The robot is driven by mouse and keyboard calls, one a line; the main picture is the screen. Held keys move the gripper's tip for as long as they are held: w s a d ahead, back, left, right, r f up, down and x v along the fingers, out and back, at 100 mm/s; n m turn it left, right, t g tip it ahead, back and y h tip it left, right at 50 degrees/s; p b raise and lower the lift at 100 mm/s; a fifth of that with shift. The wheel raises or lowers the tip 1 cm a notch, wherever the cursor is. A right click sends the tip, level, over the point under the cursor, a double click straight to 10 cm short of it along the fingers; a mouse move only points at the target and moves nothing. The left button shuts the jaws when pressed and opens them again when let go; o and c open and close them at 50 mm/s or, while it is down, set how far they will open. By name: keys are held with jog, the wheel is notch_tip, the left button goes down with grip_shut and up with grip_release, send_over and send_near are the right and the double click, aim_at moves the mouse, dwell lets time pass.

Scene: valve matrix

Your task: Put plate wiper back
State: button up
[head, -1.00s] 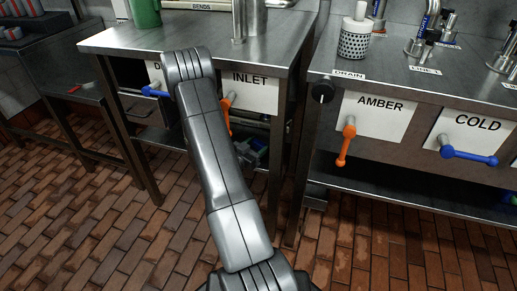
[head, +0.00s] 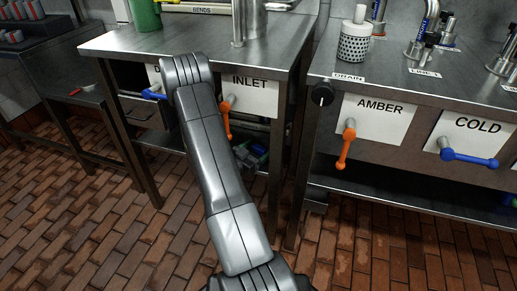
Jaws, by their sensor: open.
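I cannot make out a plate wiper for certain in the head view. A perforated white caddy (head: 355,42) with a white-topped item (head: 360,14) standing in it is on the right counter, behind the DRAIN label. My arm reaches forward over the floor toward the INLET counter. My gripper is not visible; the arm hides what lies beyond its upper bend.
The steel counter (head: 110,42) holds a green container (head: 146,14). Orange levers stick out at INLET (head: 226,118) and AMBER (head: 345,150), blue ones at the left panel (head: 154,94) and COLD (head: 468,156). Dark and greenish clutter (head: 250,155) sits below INLET. The brick floor (head: 90,225) is clear.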

jog(key=p+v, duration=0.2)
jog(key=v, duration=0.9)
jog(key=shift+s, duration=0.2)
jog(key=shift+a, duration=0.15)
jog(key=b+x, duration=0.2)
jog(key=x, duration=1)
jog(key=shift+f+b, duration=0.15)
jog(key=shift+b, duration=0.2)
jog(key=shift+r, duration=0.25)
jog(key=shift+r+p, duration=0.6)
jog(key=shift+r, duration=0.45)
jog(key=shift+f, duration=0.15)
